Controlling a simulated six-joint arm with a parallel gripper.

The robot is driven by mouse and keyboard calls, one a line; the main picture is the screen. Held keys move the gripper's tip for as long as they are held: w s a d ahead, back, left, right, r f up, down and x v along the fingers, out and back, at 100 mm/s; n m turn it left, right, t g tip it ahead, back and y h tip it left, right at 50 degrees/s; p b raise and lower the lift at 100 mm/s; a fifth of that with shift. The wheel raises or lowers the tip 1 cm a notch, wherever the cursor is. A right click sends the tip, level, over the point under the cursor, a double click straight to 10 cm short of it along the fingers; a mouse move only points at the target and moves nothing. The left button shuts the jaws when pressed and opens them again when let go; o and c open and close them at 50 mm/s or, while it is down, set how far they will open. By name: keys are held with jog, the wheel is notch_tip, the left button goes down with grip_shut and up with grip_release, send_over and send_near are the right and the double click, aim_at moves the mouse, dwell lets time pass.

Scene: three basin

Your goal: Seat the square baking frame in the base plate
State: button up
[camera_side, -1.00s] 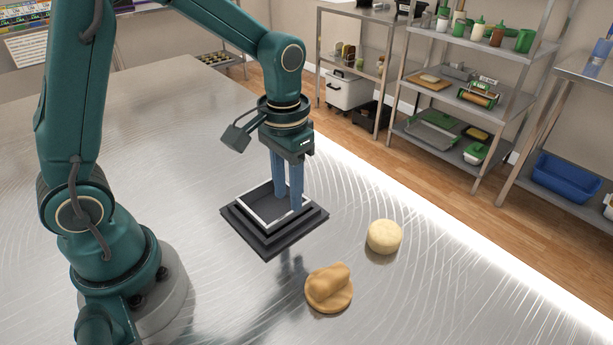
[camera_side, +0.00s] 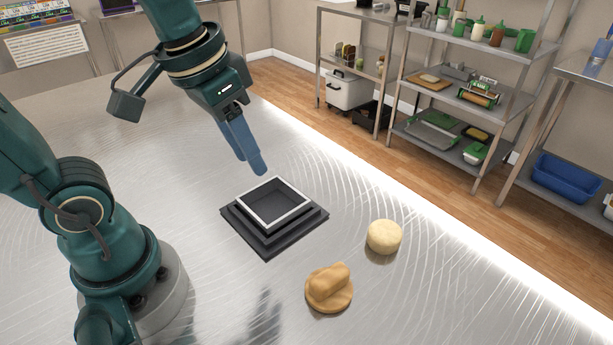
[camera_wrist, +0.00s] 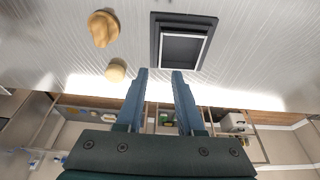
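The square baking frame (camera_side: 291,220) has a light rim and sits level within the stepped dark base plate (camera_side: 266,249), its rim standing above the plate. How deep its lower edge sits is hidden. Both also show in the wrist view, with the frame (camera_wrist: 203,50) inside the outline of the plate (camera_wrist: 155,40). My gripper (camera_side: 256,168) is up above and behind the plate, tilted, clear of the frame. In the wrist view its two blue fingers (camera_wrist: 160,73) are apart with nothing between them.
A round pale dough piece (camera_side: 384,237) and a tan lumpy dough piece (camera_side: 329,288) lie on the metal table to the right and front of the plate. The table's bright far edge runs behind them. The table left of the plate is clear.

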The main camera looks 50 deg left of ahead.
jog(key=shift+s+d+f+t, duration=0.1)
jog(key=shift+s+f+t, duration=0.35)
jog(key=shift+s, duration=0.45)
jog(key=shift+s+f+t, duration=0.2)
jog(key=shift+s+t, duration=0.45)
jog(key=shift+s, duration=0.25)
